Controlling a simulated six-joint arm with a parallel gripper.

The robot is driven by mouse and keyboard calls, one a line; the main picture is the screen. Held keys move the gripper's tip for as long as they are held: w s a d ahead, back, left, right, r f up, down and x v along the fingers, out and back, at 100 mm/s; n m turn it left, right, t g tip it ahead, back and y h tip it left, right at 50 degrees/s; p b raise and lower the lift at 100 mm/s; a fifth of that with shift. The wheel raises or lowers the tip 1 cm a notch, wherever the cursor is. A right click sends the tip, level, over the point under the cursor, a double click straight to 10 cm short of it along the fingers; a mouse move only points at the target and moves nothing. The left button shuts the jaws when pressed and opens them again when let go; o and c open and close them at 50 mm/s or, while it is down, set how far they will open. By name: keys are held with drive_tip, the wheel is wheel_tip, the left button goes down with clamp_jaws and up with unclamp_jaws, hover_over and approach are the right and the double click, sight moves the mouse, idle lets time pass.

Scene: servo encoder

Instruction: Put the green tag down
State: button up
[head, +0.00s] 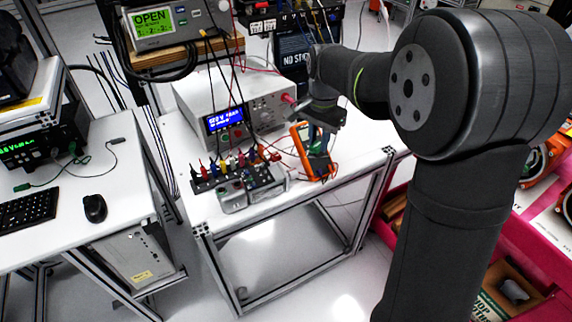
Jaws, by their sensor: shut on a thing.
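My gripper (319,126) is over the right part of the white bench (214,213), by the orange multimeter (302,142). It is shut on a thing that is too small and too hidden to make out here. I cannot pick out the green tag in this view. My wrist hides part of the area behind the gripper.
A power supply (237,100) with a blue display stands behind the multimeter. A row of coloured leads and a grey device (262,187) lie to its left. A desk with a mouse (95,208) is at left. The bench's front right corner looks clear.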

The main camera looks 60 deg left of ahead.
drive_tip(key=s+a+f+n, duration=0.2)
drive_tip(key=a+f+n, duration=0.3)
drive_tip(key=n, duration=1.1)
drive_tip(key=s+a+f+n, duration=0.25)
drive_tip(key=a+n, duration=0.55)
drive_tip(key=n, duration=0.7)
drive_tip(key=shift+n, duration=0.3)
drive_tip(key=f, duration=0.9)
drive_tip(key=shift+d+f, duration=0.25)
drive_tip(key=shift+f, duration=0.05)
drive_tip(key=shift+f, duration=0.15)
drive_tip(key=o, duration=0.6)
drive_tip(key=shift+o, duration=0.3)
